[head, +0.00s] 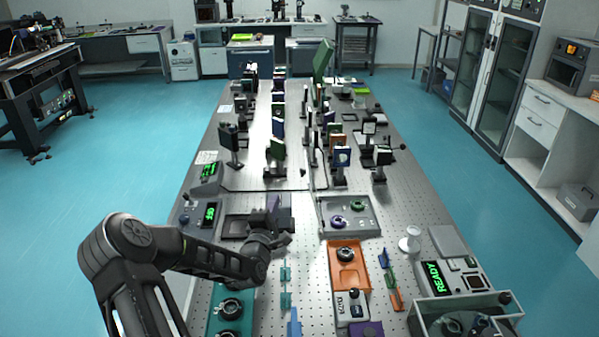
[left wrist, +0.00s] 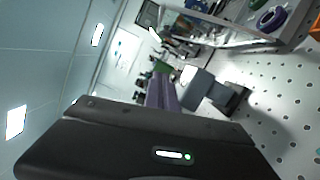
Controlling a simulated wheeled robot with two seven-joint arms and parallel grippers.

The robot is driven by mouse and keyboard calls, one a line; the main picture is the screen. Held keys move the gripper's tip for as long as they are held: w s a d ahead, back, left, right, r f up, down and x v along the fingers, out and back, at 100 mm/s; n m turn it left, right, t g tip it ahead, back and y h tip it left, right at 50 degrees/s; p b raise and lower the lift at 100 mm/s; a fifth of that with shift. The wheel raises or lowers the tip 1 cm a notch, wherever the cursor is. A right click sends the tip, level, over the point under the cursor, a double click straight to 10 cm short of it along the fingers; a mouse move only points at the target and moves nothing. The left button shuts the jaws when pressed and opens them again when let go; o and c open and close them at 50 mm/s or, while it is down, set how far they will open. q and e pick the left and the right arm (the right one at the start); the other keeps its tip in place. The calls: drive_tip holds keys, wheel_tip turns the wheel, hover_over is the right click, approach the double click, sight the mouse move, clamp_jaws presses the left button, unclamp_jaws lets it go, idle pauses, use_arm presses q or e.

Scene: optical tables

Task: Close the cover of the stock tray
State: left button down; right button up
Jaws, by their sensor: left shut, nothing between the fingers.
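A shallow grey tray (head: 372,228) holding a purple ring (head: 337,221) and a green ring (head: 358,207) stands right of the table's middle; I take it for the stock tray. A thin upright panel (head: 317,212) at its left edge looks like its raised cover, though this is hard to make out. The purple ring also shows in the left wrist view (left wrist: 270,19). My left gripper (head: 283,241) is shut and empty, left of the tray and apart from it. In the left wrist view, its dark housing fills the foreground. My right gripper is out of view.
An orange tray (head: 347,281) is in front of the grey tray. A glass-walled box (head: 418,322) sits at front right. Several upright optics mounts crowd the table behind. Bare perforated tabletop shows around the orange tray.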

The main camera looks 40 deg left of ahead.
use_arm(q)
drive_tip(key=b+x, duration=0.1)
drive_tip(key=x, duration=0.8)
drive_tip(key=shift+b, duration=0.3)
drive_tip(key=w+d+p, duration=0.1)
drive_tip(key=w+d+r+p, duration=0.1)
drive_tip(key=shift+w+r+p, duration=0.15)
drive_tip(key=shift+w+p, duration=0.15)
drive_tip(key=shift+w+d, duration=0.3)
